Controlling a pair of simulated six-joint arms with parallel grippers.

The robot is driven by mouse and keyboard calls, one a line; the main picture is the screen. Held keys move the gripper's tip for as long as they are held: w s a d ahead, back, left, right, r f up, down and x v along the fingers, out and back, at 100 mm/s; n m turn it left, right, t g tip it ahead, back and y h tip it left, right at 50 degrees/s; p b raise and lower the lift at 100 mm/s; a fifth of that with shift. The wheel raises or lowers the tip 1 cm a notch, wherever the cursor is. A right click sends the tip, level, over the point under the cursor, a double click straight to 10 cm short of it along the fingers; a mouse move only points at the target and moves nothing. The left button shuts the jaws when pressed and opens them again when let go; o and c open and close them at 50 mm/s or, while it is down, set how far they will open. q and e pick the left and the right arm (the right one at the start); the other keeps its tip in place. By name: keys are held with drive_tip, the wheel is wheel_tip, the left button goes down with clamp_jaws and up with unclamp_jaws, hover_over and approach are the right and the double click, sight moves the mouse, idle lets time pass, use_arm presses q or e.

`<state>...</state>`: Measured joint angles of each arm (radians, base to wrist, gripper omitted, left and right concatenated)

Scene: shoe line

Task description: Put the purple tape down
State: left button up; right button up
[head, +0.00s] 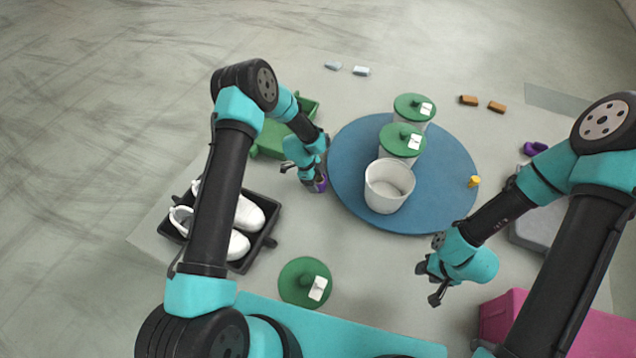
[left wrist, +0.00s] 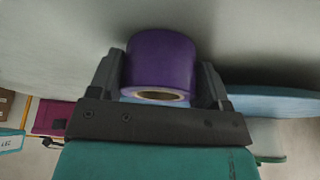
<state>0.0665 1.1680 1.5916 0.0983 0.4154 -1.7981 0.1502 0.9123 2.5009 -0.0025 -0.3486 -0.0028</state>
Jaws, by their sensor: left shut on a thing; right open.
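The purple tape (left wrist: 161,62) is a purple roll with a pale core. In the left wrist view it sits between the two fingers of my left gripper (left wrist: 163,82), which is shut on it. I cannot tell whether the tape touches the table. My right gripper (head: 432,283) is open and empty, below and right of the blue mat.
The blue round mat (head: 440,190) bears a white open pot (head: 389,186), two pots with green lids (head: 402,139) and a yellow piece (head: 474,182). A loose green lid (head: 305,283) lies in front. White shoes (head: 240,245) sit in a black tray (head: 262,238). A green tray (head: 272,138) stands behind.

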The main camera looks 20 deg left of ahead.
use_arm(q)
drive_tip(key=shift+r, duration=0.55)
wheel_tip(320, 180, up, 2)
drive_tip(key=shift+r, duration=0.2)
drive_tip(key=s+d, duration=0.1)
drive_tip(key=s, duration=0.4)
drive_tip(key=s+d+r, duration=0.1)
drive_tip(key=s+d, duration=0.1)
drive_tip(key=s, duration=0.3)
drive_tip(key=s+d, duration=0.1)
drive_tip(key=s, duration=0.4)
drive_tip(key=shift+s+d+r, duration=0.2)
drive_tip(key=shift+d+r, duration=0.05)
